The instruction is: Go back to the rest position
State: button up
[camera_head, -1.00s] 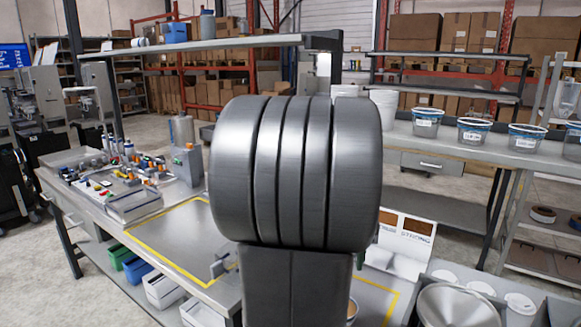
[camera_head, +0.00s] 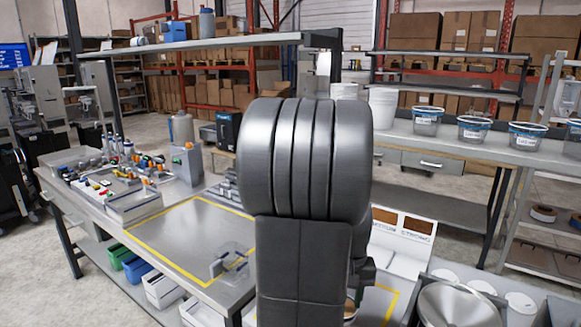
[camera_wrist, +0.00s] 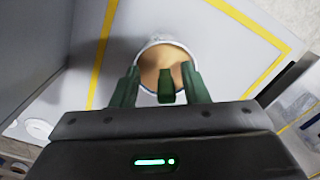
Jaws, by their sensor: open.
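My gripper (camera_wrist: 160,70) shows in the wrist view with its green fingers apart and nothing held between them. Beyond the fingertips is a round white-rimmed container (camera_wrist: 164,54) with light brown contents, on the work surface inside a yellow outline. The fingers overlap its near side in the picture; I cannot tell how far above it they are. In the head view my arm fills the middle and hides most of the gripper. A small part of a container with brown contents (camera_head: 349,306) shows beside the arm's lower right edge.
A workbench (camera_head: 185,235) with a yellow-outlined area lies left of my arm, with fittings and small parts at its far left. Labelled tubs (camera_head: 473,131) stand on the back bench at right. A round metal vessel (camera_head: 455,305) is at the lower right. An overhead shelf (camera_head: 230,41) spans the bench.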

jog(key=b, duration=0.2)
jog(key=w+a+b, duration=0.1)
jog(key=b, duration=0.1)
jog(key=shift+w+a, duration=0.15)
jog(key=shift+w, duration=0.1)
jog(key=shift+s+d+r+b, duration=0.35)
jog(key=shift+s+r+b, duration=0.05)
jog(key=shift+r+b, duration=0.2)
jog(key=shift+w+r, duration=0.2)
jog(key=shift+r, duration=0.1)
jog(key=shift+s+d+r+p, duration=0.1)
jog(key=shift+r+p, duration=0.25)
jog(key=shift+p, duration=0.05)
